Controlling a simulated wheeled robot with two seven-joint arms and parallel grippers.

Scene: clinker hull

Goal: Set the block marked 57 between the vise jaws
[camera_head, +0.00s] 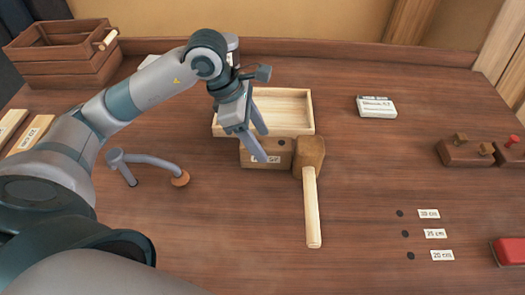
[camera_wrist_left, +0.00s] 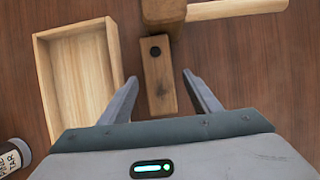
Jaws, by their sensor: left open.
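The block marked 57 (camera_head: 280,147) is a small brown wooden block with a dark round spot on top. It lies on the bench in front of a pale tray. A finger of my left gripper (camera_head: 262,144) covers part of it and its label. In the left wrist view the block (camera_wrist_left: 157,85) lies between the two spread fingers of my left gripper (camera_wrist_left: 160,76), apart from both. My left gripper is open and empty. I cannot clearly make out vise jaws. My right gripper is not in view.
The open tray (camera_head: 295,97) is just behind. A bent grey lamp-like arm (camera_head: 150,160) is at left. Brown pieces with knobs (camera_head: 465,153) are at right.

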